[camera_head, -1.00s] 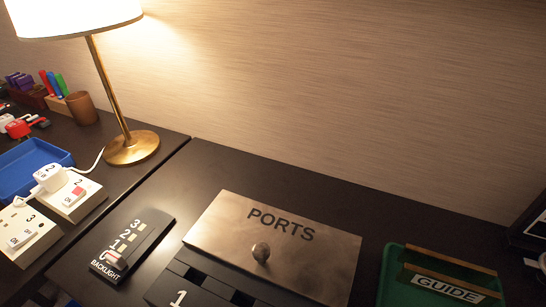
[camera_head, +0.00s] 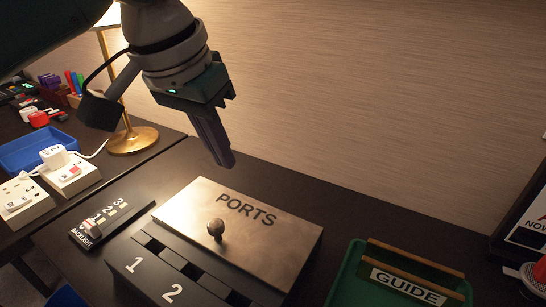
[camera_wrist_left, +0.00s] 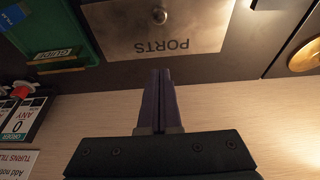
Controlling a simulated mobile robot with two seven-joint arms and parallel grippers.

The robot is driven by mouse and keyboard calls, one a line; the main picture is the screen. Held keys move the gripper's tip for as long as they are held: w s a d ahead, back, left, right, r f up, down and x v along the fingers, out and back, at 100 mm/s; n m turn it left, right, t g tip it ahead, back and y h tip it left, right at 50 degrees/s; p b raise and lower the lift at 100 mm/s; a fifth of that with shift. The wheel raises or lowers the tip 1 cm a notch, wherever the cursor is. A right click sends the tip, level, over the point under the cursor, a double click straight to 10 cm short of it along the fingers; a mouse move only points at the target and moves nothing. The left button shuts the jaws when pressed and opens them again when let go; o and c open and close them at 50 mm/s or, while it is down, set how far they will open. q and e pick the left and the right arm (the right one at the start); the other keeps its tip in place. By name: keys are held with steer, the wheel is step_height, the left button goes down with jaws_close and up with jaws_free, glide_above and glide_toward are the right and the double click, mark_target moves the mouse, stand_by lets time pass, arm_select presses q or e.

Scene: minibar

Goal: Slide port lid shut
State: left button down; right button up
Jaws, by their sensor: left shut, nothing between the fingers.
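The port lid (camera_head: 266,238) is a flat brushed-metal plate marked PORTS with a round knob (camera_head: 216,228) near its front edge. It lies over the back of a dark port box (camera_head: 150,283); the front strip with dark openings and the numbers 1 and 2 is uncovered. My left gripper (camera_head: 228,163) is shut and empty, in the air above and behind the lid, apart from it. In the left wrist view the shut fingers (camera_wrist_left: 159,72) point toward the lid (camera_wrist_left: 195,25), with its knob (camera_wrist_left: 159,16) beyond. My right gripper is not in view.
A backlight slider panel (camera_head: 110,222) lies left of the box. A green tray (camera_head: 350,283) with a GUIDE label is at its right. A brass lamp base (camera_head: 132,140), socket blocks (camera_head: 70,178) and a blue tray (camera_head: 30,150) are farther left. The wall stands close behind.

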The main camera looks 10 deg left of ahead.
arm_select(q)
steer(key=b, duration=0.4)
glide_above(234, 223)
steer(key=w, duration=0.2)
steer(key=f, duration=0.9)
steer(key=shift+d, duration=0.35)
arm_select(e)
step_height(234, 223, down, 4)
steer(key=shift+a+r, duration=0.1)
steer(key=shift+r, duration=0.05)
arm_select(q)
steer(key=shift+f+p, duration=0.2)
steer(key=shift+p, duration=0.1)
steer(key=shift+s+a+r+p, duration=0.1)
steer(key=shift+s+a+p, duration=0.15)
steer(key=shift+s, duration=0.2)
steer(key=shift+s+a+r+p, duration=0.1)
steer(key=shift+s+p, duration=0.2)
steer(key=shift+s, duration=0.15)
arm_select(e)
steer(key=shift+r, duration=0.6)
arm_select(q)
steer(key=shift+s+a+f, duration=0.1)
steer(key=shift+s+a, duration=0.1)
steer(key=shift+s, duration=0.3)
steer(key=shift+s+a, duration=0.15)
steer(key=shift+s, duration=0.35)
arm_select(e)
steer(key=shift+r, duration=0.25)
